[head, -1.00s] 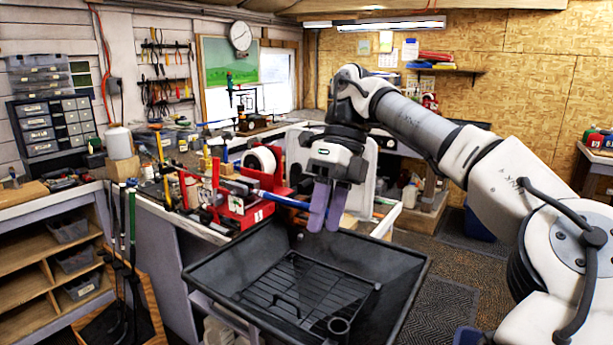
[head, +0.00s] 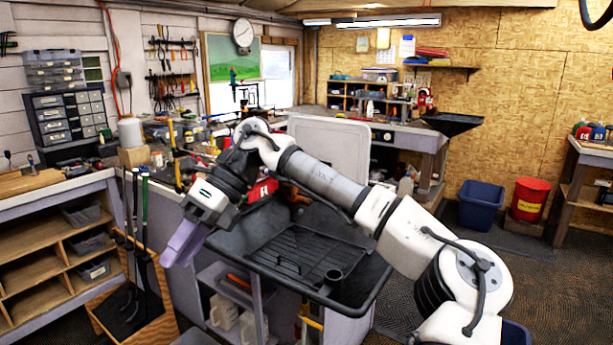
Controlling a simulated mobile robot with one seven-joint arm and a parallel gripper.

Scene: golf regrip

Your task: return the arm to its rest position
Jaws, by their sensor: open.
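My gripper (head: 180,245) hangs at the left of centre in the head view, pointing down and to the left. Its purple-grey fingers overlap in this view, and the gap between them is hard to see. Nothing shows in them. They are in front of the workbench's side, left of the black tray (head: 345,290). My arm reaches across from the lower right, folded over the tray's back part and hiding some of the bench.
Golf clubs (head: 134,215) stand in a wooden box (head: 165,325) left of my gripper. A red vise part (head: 262,190) sits behind my wrist.

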